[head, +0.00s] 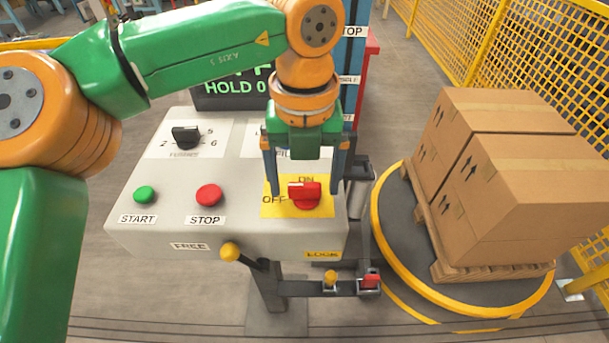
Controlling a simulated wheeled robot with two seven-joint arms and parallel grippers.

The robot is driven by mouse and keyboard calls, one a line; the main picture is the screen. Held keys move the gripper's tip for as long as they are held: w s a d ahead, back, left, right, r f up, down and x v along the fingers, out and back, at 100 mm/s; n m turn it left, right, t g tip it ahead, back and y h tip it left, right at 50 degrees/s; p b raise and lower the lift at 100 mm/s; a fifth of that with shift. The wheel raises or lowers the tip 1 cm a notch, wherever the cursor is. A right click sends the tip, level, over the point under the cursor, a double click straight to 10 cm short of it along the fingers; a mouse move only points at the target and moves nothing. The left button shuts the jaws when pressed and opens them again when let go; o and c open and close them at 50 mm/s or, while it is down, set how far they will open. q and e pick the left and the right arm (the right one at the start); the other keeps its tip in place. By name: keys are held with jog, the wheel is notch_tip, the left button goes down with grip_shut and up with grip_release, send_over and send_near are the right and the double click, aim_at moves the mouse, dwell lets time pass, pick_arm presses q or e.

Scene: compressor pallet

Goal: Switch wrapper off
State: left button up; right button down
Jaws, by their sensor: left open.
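The wrapper's control panel (160,220) is a grey sloped box in the middle of the head view. On its right part is a red rotary switch (305,195) on a yellow plate marked ON at the top and OFF at the left. The red handle lies roughly sideways; which mark it points to is hard to tell. My left gripper (306,180) hangs above the switch with its two fingers apart, one on each side of the red handle. Contact cannot be told. My right gripper is not in view.
The panel also bears a green START button (145,194), a red STOP button (208,195) and a black knob (186,136). A yellow-knobbed lever (230,251) sits at its front edge. Stacked cartons (510,190) stand on a turntable (400,290) at right, before a yellow fence (530,50).

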aim_at(304, 184)
pick_arm(q)
notch_tip(304, 184, up, 7)
jog(key=shift+r+p, duration=0.1)
jog(key=shift+p, duration=0.6)
